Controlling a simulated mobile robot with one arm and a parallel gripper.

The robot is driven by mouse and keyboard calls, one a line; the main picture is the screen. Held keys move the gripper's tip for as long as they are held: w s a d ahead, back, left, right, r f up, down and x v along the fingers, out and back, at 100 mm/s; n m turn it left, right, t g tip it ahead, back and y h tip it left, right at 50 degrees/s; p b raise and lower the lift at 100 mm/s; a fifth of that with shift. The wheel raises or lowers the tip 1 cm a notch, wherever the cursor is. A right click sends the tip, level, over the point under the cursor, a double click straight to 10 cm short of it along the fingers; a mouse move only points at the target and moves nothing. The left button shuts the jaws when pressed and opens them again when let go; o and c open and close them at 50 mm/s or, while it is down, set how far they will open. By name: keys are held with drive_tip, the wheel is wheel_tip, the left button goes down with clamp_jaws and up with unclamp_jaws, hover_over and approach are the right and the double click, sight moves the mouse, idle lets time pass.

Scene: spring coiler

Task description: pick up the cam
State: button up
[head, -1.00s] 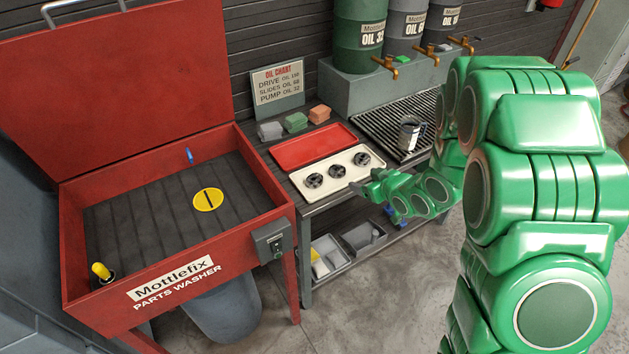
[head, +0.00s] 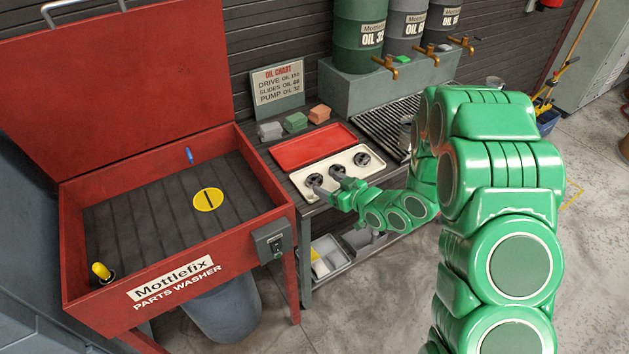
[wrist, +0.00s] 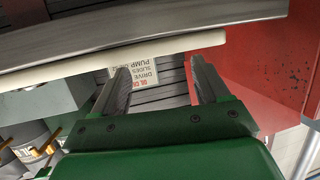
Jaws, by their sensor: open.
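A cream tray (head: 303,172) lies near the front of the bench and holds three dark round parts. The right one (head: 362,159) is clear of my arm; the other two are partly covered by my fingers. The parts are too small to tell which is the cam. My gripper (head: 327,177) reaches in from the right, its fingertips over the left and middle of the tray. In the upside-down wrist view my gripper (wrist: 160,70) is open with nothing between its fingers. The tray's edge (wrist: 100,56) shows edge-on there, and no round part can be made out.
A red tray (head: 310,146) lies behind the cream one. The red parts washer (head: 205,250) stands close on the left, lid open. Coloured blocks (head: 295,121) and an oil chart (head: 277,88) stand behind. A grated drip tray (head: 385,125) lies to the right, and bins (head: 330,252) sit below.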

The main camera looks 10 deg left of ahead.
sight(314, 177)
drive_tip(key=shift+x, duration=2.3)
drive_tip(key=shift+s, duration=0.1)
drive_tip(key=c, duration=0.9)
drive_tip(key=shift+r, duration=0.15)
drive_tip(key=shift+r, duration=4.95)
